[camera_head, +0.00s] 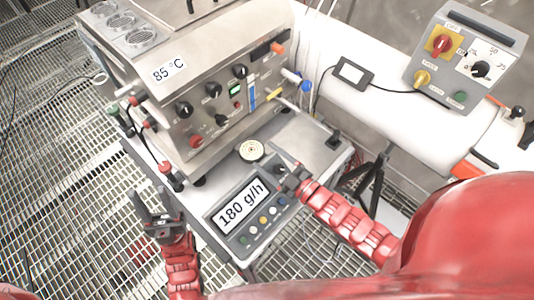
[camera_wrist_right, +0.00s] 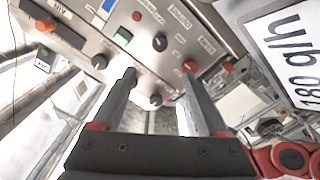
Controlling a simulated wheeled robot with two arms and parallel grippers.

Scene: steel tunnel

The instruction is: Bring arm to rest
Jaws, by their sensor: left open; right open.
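My left gripper (camera_head: 152,212) is open and empty at the lower left in the head view, over the floor grating beside the table's left edge. My right gripper (camera_head: 291,177) is above the table, by the upper right corner of the display box reading "180 g/h" (camera_head: 245,212). In the right wrist view the two fingers of my right gripper (camera_wrist_right: 158,82) stand apart with nothing between them. They point toward the front panel of the steel machine (camera_wrist_right: 175,35).
The steel machine (camera_head: 185,95) with knobs and an "85 °C" label stands on the table (camera_head: 318,150). A round pale disc (camera_head: 252,150) lies before it. A grey control box (camera_head: 465,55) sits on a white pipe (camera_head: 375,100) at right. Grating floor (camera_head: 50,200) is open at left.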

